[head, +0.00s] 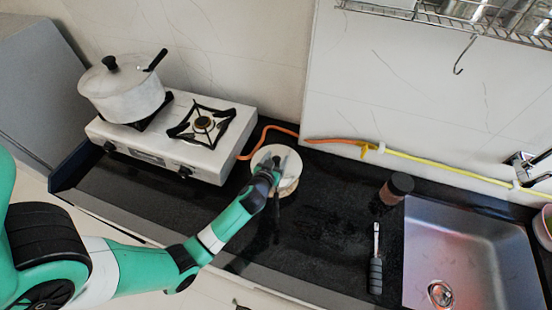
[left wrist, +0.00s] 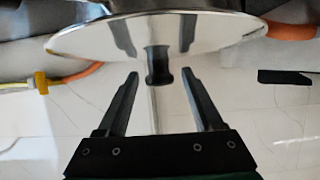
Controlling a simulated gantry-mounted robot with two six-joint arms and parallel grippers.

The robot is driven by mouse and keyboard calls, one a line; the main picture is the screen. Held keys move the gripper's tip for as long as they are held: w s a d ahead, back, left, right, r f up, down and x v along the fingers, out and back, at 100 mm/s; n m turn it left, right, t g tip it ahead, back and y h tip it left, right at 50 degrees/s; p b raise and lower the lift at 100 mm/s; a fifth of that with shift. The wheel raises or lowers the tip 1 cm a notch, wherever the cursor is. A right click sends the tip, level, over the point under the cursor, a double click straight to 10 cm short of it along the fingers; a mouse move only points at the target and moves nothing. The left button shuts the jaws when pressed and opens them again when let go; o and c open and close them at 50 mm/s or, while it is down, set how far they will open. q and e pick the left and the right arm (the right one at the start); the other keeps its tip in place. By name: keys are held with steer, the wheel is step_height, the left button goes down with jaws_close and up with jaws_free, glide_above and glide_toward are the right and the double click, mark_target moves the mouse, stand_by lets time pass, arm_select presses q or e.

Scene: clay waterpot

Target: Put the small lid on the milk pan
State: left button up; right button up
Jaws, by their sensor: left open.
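A round, pale, shiny lid (head: 290,160) lies on the dark counter right of the stove; what is under it is mostly hidden. In the left wrist view the lid (left wrist: 85,40) fills the top, its black knob (left wrist: 158,68) pointing toward my gripper. My left gripper (head: 274,166) is over the lid. Its open fingers (left wrist: 160,78) stand either side of the knob, with gaps showing. A white pot (head: 125,100) with a black handle and a black-knobbed cover stands on the left burner; I cannot tell whether it is the milk pan. My right gripper is out of view.
The white stove (head: 225,160) has an empty right burner (head: 203,124). An orange hose (head: 270,129) runs along the wall. A dark-lidded jar (head: 396,188) and a black-handled tool (head: 376,268) lie near the sink (head: 465,235). The counter between lid and jar is clear.

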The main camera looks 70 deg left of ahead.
arm_select(q)
steer(key=shift+r, duration=0.3)
steer(key=p+v, duration=0.2)
steer(key=v, duration=1)
steer(key=shift+w+r, duration=0.1)
steer(key=shift+r, duration=0.05)
